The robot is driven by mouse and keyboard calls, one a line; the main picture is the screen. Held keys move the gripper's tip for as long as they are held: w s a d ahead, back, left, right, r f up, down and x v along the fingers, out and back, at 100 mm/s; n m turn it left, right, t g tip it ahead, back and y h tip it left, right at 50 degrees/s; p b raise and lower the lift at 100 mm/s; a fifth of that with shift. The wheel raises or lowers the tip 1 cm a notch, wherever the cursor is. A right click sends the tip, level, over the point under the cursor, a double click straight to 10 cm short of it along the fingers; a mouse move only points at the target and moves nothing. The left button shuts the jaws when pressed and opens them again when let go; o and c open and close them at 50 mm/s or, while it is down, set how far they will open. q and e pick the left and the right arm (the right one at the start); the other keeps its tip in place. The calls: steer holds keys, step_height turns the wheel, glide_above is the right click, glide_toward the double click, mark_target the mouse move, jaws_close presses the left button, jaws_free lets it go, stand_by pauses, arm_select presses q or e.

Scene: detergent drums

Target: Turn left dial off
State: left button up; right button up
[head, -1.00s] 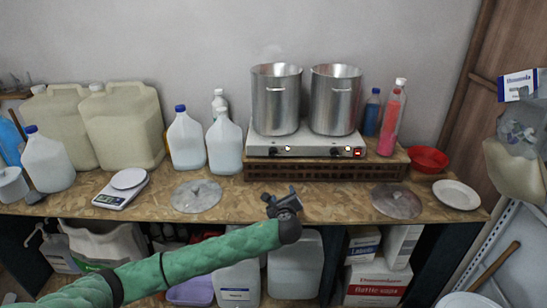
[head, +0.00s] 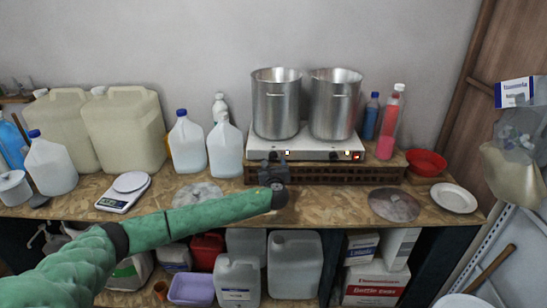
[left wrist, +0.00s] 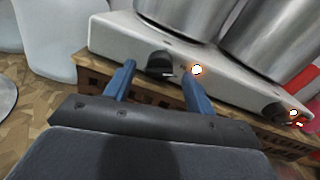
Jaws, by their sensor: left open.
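A white two-burner hot plate (head: 310,147) stands on a slatted wooden stand on the bench. Its left dial (left wrist: 160,64) is black and shows in the left wrist view, with a glowing indicator light (left wrist: 196,69) beside it. The right dial (left wrist: 273,112) is farther right, near more lit indicators. My left gripper (left wrist: 158,70) is open, its two blue fingers pointing at the left dial, one toward each side. Contact cannot be told. In the head view the left gripper (head: 272,165) is in front of the plate's left front and hides most of that dial. My right gripper is not in view.
Two tall metal pots (head: 277,103) (head: 335,103) stand on the hot plate. White jugs (head: 225,148) stand to its left, bottles (head: 390,122) and a red bowl (head: 427,162) to its right. Round lids (head: 394,204) lie on the bench in front.

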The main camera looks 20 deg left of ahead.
arm_select(q)
steer(key=shift+p+x, duration=0.3)
steer(key=shift+x, duration=0.65)
steer(key=shift+f, duration=0.1)
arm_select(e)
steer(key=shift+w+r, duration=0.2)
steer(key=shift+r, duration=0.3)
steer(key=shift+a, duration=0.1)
